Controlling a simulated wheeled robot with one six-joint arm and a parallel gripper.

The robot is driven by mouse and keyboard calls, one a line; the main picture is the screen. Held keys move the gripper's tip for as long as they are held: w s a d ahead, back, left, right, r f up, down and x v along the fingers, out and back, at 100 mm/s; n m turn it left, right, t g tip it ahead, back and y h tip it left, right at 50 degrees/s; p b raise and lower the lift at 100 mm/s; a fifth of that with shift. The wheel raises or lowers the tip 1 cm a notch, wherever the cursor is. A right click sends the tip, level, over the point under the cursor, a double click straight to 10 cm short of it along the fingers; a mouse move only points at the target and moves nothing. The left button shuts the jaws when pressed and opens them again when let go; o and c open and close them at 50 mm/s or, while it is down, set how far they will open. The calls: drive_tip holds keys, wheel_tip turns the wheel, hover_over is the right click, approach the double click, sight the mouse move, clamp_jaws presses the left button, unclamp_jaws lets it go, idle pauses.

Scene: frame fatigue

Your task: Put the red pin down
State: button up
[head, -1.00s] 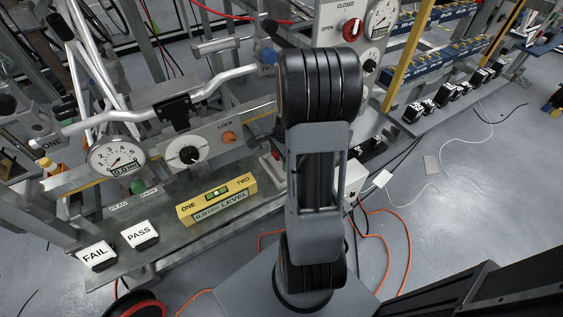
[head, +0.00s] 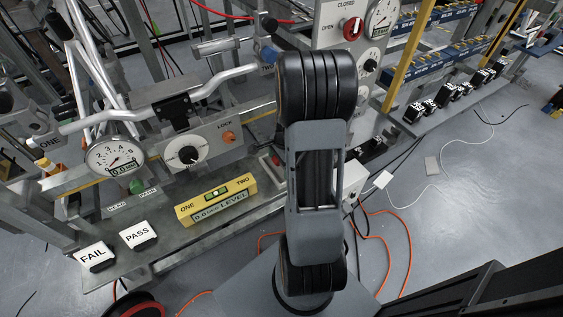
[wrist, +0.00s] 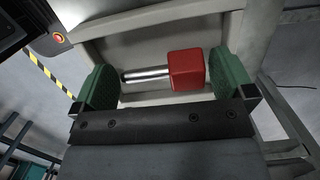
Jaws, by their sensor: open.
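The red pin (wrist: 187,71) has a red block head and a silver shaft. In the wrist view it lies on its side on a pale grey surface (wrist: 150,45), with the shaft pointing left. My gripper (wrist: 160,83) is open, with one green finger pad on each side of the pin. The head is near the right pad, with a small gap, and the shaft tip is apart from the left pad. The head view does not clearly show the pin or my gripper; my own arm blocks part of it.
In the wrist view, a raised metal edge and posts border the surface. A red button (wrist: 58,38) is at upper left.

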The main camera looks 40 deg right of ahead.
wheel_tip(320, 180, up, 12)
drive_tip(key=d+p, duration=0.1)
drive_tip(key=p, duration=0.2)
drive_tip(key=s+a+r+n+t, duration=0.1)
drive_tip(key=s+a+r+n, duration=0.2)
drive_tip(key=a+n, duration=0.6)
drive_tip(key=s+a+r+n+t+h, duration=0.1)
drive_tip(key=s+a+r+n, duration=0.2)
drive_tip(key=a+n, duration=0.6)
drive_tip(key=shift+s+a+r+n+t, duration=0.3)
drive_tip(key=shift+r+n+t, duration=0.1)
drive_tip(key=shift+r+n, duration=0.45)
wheel_tip(320, 180, up, 17)
drive_tip(key=p, duration=1.6)
drive_tip(key=shift+s+a+t, duration=0.15)
drive_tip(key=shift+a+t, duration=0.15)
